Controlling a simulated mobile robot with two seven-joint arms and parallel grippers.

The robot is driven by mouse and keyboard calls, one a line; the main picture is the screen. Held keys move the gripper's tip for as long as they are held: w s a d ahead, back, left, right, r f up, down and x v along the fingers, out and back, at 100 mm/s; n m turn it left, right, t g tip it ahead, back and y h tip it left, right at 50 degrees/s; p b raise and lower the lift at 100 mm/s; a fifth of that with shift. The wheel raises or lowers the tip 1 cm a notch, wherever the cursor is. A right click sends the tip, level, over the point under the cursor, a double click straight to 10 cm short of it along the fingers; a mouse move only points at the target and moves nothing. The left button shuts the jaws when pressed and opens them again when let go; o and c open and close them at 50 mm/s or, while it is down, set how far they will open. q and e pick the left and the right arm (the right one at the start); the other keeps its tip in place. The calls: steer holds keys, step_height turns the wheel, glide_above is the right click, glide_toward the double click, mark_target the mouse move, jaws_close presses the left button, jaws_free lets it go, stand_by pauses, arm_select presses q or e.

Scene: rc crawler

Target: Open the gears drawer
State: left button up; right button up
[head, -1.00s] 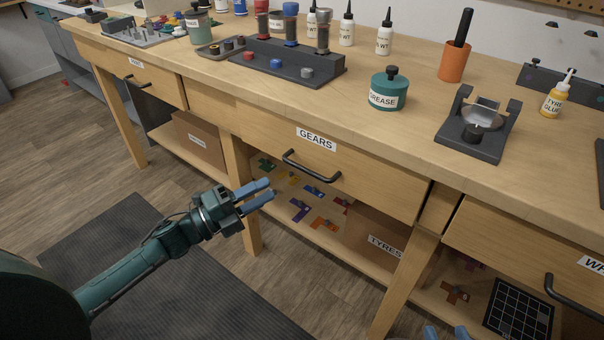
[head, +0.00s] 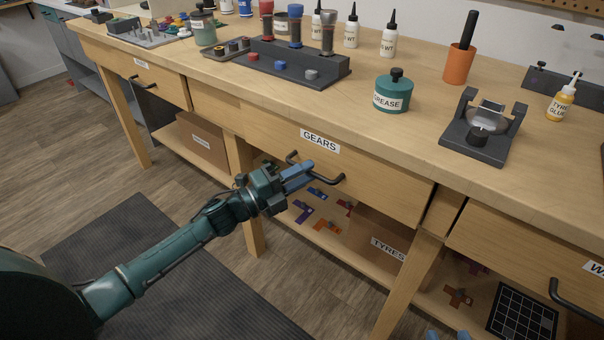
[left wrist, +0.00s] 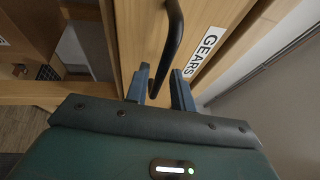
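The gears drawer (head: 375,181) is closed, its front flush under the bench top, with a white GEARS label (head: 320,140). Its black bar handle (head: 330,180) also shows in the left wrist view (left wrist: 174,38). My left gripper (head: 300,174) is at the handle with its blue fingers apart. In the left wrist view the near end of the handle lies between the two fingertips (left wrist: 160,78); I cannot tell whether they touch it. Part of the handle is hidden behind the fingers in the head view. My right gripper (head: 446,335) barely shows at the bottom edge, blue tips apart.
The bench top holds a GREASE pot (head: 393,92), a dark rack (head: 285,65) and a dark fixture (head: 480,130). Below the drawer, a shelf carries coloured parts and a TYRES box (head: 375,235). Another drawer handle (head: 575,300) is at right. Floor in front is open.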

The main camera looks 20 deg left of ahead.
arm_select(q)
jaws_close()
steer(key=shift+s, duration=0.1)
stand_by(0.4)
